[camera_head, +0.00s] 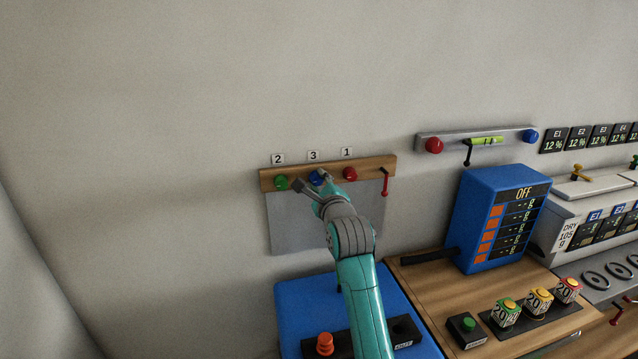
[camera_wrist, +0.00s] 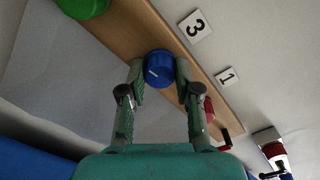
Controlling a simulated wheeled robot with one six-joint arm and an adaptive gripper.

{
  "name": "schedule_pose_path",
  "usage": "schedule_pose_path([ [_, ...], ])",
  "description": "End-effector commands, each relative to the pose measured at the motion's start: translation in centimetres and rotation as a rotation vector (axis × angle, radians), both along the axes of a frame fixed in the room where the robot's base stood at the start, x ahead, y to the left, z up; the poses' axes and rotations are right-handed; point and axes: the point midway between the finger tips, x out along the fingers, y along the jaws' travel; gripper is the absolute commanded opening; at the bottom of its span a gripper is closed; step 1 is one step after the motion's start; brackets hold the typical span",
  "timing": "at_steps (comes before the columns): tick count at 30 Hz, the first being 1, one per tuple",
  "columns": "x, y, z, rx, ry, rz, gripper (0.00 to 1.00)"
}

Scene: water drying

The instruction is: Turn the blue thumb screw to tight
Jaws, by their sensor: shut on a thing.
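The blue thumb screw (camera_wrist: 159,72) sits on a wooden rail (camera_head: 377,163), under the number 3 label (camera_head: 313,155). In the wrist view my gripper (camera_wrist: 159,76) has one finger on each side of the screw and is shut on it. A white mark shows on the screw's face, slanting. In the head view my gripper (camera_head: 316,184) partly covers the blue screw (camera_head: 315,176).
A green screw (camera_head: 281,183) is to the left and a red screw (camera_head: 349,174) to the right on the same rail, close to my fingers. A red lever (camera_head: 385,181) hangs at the rail's right end. A grey plate (camera_head: 290,225) is below.

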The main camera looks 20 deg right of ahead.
Motion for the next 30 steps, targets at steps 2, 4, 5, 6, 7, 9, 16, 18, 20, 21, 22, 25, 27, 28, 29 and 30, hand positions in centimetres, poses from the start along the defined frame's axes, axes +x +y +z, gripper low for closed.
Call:
schedule_pose_path([
  [2,0.01,0.03,-0.30,0.036,0.006,0.001,0.00],
  [4,0.01,0.03,-0.30,0.064,0.006,0.001,0.00],
  [5,0.01,0.03,-0.30,0.075,0.006,0.001,0.00],
  [6,0.01,0.03,-0.30,0.086,0.006,0.001,0.00],
  [7,0.01,0.03,-0.30,0.093,0.006,0.001,0.00],
  [9,0.01,0.03,-0.30,0.108,0.006,0.001,0.00],
  [16,0.01,0.03,-0.30,0.126,0.006,0.001,0.00],
  [18,0.01,0.03,-0.30,0.127,0.006,0.001,0.00],
  [20,0.01,0.03,-0.30,0.126,0.006,0.001,0.00],
  [21,0.01,0.03,-0.30,0.126,0.006,0.001,0.00],
  [22,0.01,0.03,-0.30,0.126,0.006,0.001,0.00],
  [25,0.01,0.03,-0.30,0.126,0.006,0.001,0.34],
  [27,0.01,0.03,-0.27,0.125,0.005,0.000,0.52],
  [28,0.01,0.03,-0.25,0.125,0.005,0.000,0.57],
  [29,0.00,0.03,-0.22,0.125,0.004,0.000,0.57],
  [30,0.00,0.02,-0.19,0.125,0.004,0.000,0.57],
])
